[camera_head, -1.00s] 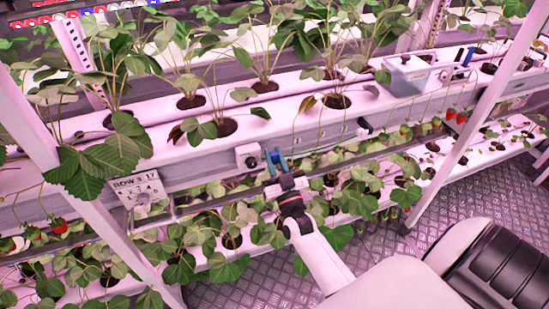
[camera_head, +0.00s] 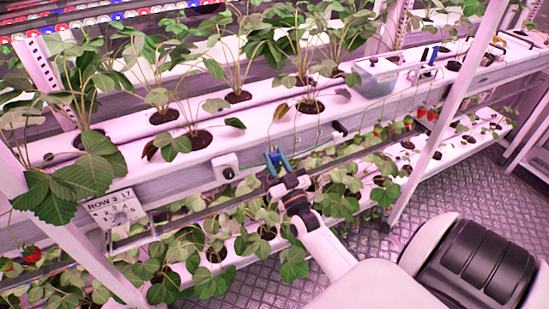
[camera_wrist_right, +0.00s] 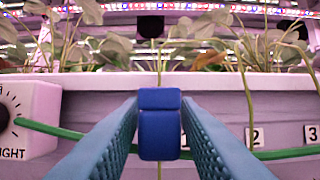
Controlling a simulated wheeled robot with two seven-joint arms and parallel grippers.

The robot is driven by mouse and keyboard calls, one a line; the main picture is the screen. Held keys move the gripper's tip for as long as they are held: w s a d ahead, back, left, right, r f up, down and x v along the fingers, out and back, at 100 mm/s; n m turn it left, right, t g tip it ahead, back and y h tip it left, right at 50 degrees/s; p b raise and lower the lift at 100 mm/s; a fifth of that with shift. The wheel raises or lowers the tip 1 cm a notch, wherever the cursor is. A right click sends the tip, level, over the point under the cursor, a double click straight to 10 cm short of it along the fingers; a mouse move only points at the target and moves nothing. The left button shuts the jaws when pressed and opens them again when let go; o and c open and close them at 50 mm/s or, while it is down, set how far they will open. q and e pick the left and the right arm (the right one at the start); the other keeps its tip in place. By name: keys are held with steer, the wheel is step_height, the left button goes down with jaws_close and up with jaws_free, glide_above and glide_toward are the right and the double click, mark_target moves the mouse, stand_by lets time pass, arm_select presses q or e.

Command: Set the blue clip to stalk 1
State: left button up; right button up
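The blue clip (camera_wrist_right: 159,124) is between the blue ribbed fingers of my right gripper (camera_wrist_right: 160,128) in the wrist view, with a fingertip against each side. In the head view this gripper (camera_head: 276,159) is at the front face of the upper planter, right of the dial box. A thin upright stalk (camera_wrist_right: 159,67) lines up behind the clip and shows above and below it. I cannot tell whether the clip touches it. A number label, mostly hidden, shows just right of the clip; label 2 (camera_wrist_right: 255,137) and label 3 (camera_wrist_right: 311,135) are farther right. My left gripper is not in view.
A white dial box (camera_wrist_right: 28,118) marked "LIGHT" is on the left, with a green line (camera_wrist_right: 70,133) running right from it. Another stalk (camera_wrist_right: 244,85) hangs near label 2. A row sign (camera_head: 115,209) and a clear bin (camera_head: 377,78) are on the rack.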

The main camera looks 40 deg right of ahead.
steer(key=shift+s+a+f, duration=0.1)
steer(key=shift+s+f, duration=0.1)
steer(key=shift+s, duration=0.1)
steer(key=b+v, duration=0.3)
steer(key=v, duration=0.8)
steer(key=shift+f, duration=0.15)
